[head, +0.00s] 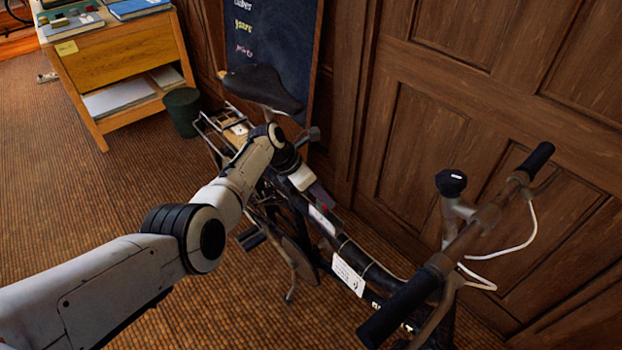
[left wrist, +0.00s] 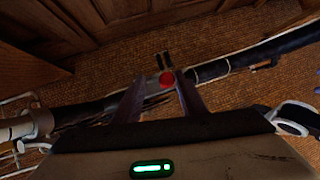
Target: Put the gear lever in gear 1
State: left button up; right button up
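The gear lever shows a round red knob (left wrist: 167,79) in the left wrist view, near the fingertips of my left gripper (left wrist: 158,85). The two fingers stand apart with the knob showing between their tips, nearer the right finger. I cannot tell whether they touch it. In the head view my left gripper (head: 318,198) is over the bicycle's dark frame tube (head: 352,258), and a small red spot shows by its tip. The gear marks cannot be read, so the lever's present gear is unclear. My right gripper is not in view.
The bicycle's handlebar (head: 440,268) is at the right, its saddle (head: 262,88) behind my left arm. Wooden panelling (head: 425,150) stands close behind the bicycle. A wooden desk (head: 125,65) and a dark bin (head: 182,110) are at the back left. Carpet at left is clear.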

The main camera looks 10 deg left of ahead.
pick_arm(q)
jog(key=p+v, duration=0.4)
jog(key=v, duration=0.4)
jog(key=shift+r, duration=0.35)
jog(key=shift+s+a, duration=0.1)
